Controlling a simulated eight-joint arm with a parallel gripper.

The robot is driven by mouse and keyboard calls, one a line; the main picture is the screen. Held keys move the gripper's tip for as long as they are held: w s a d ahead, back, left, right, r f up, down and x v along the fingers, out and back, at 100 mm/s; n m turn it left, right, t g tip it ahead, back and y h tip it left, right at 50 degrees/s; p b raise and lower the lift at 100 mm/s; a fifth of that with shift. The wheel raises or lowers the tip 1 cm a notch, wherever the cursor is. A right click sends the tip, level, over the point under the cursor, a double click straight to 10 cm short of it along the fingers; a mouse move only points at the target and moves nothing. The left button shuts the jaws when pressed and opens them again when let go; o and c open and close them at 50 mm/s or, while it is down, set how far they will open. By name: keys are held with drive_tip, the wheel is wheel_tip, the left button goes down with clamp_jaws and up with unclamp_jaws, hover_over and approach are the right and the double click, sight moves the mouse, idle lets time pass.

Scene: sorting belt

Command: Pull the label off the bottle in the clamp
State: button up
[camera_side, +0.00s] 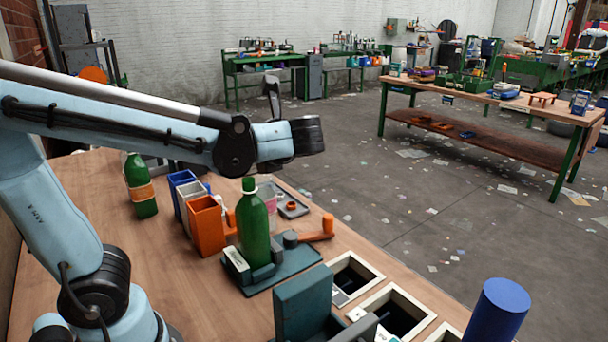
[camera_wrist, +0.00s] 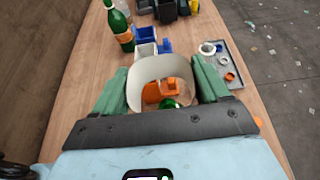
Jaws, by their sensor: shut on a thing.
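The green bottle (camera_side: 254,222) stands upright in the dark teal clamp (camera_side: 290,270), which has an orange lever; no label shows on the bottle's visible side. In the wrist view a small green round part (camera_wrist: 169,103), which looks like the bottle's top, shows below my gripper. My gripper (camera_wrist: 162,83) has its green fingers on either side of a cream-white curved sheet, the label (camera_wrist: 160,68), and is shut on it. The label bows into an open loop between the fingers. In the side view my arm's end is above the bottle; the fingers cannot be made out.
Another green bottle (camera_side: 143,190) with an orange label stands at the left. Blue (camera_side: 180,179), grey-white and orange (camera_side: 208,226) bins stand beside the clamp. A grey tray (camera_side: 292,206) with small rings lies behind it. White-rimmed openings (camera_side: 402,312) and a blue cylinder (camera_side: 499,310) are at front right.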

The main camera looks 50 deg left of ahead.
drive_tip(key=shift+r, duration=0.1)
drive_tip(key=shift+r, duration=0.95)
